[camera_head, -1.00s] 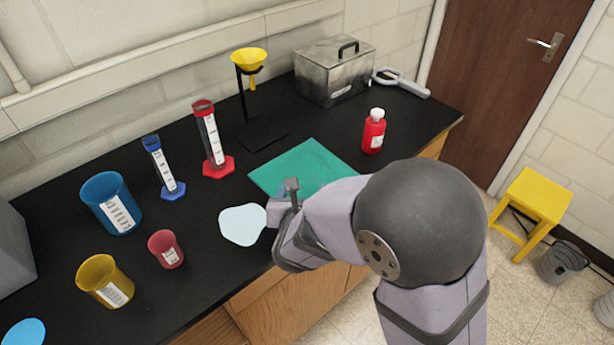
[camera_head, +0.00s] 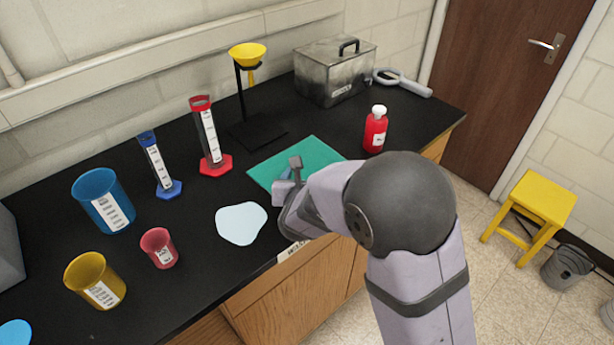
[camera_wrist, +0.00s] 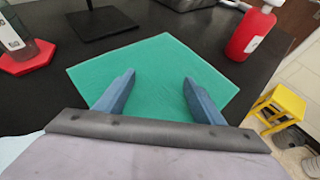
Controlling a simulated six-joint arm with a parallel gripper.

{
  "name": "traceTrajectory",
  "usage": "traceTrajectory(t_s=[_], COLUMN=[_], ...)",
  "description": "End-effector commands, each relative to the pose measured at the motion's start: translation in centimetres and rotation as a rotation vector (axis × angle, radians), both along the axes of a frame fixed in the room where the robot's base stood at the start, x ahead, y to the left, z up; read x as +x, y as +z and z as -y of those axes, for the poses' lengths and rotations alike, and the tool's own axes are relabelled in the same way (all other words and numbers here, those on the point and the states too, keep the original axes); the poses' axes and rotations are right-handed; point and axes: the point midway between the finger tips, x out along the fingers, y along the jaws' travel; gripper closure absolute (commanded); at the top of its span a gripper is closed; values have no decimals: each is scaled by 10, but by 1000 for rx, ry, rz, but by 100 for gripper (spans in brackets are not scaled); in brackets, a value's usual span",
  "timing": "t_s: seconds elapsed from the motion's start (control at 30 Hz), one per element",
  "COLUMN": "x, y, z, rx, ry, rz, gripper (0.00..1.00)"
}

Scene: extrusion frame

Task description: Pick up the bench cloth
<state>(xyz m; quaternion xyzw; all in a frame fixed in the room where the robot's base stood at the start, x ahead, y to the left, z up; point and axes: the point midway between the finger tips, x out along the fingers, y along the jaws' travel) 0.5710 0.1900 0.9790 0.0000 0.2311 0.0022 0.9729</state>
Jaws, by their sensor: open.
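The bench cloth is probably the flat green sheet (camera_head: 318,155) on the black bench, partly hidden behind my arm in the head view. In the wrist view the green sheet (camera_wrist: 150,62) lies straight ahead. My gripper (camera_wrist: 156,82) is open and empty, with its two blue fingers apart over the near part of the sheet. In the head view my gripper (camera_head: 286,176) is at the sheet's near left edge. I cannot tell whether the fingertips touch the sheet.
A pale puddle-shaped patch (camera_head: 241,223) lies just left of my gripper. A red bottle (camera_head: 375,130) stands right of the sheet. A red cylinder (camera_head: 210,140) and a funnel stand (camera_head: 256,130) are behind it. Beakers (camera_head: 104,205) stand at the left.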

Motion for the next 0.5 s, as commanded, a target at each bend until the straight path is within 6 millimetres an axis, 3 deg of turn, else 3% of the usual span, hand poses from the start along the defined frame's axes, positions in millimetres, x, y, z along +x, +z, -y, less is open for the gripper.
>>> traceTrajectory(t_s=[0.2,0.5], x=[-1,-2], y=[-3,-4], z=[1,1], rx=[-1,-3], ry=[0,-1], rz=[-8,-10], gripper=[38,72])
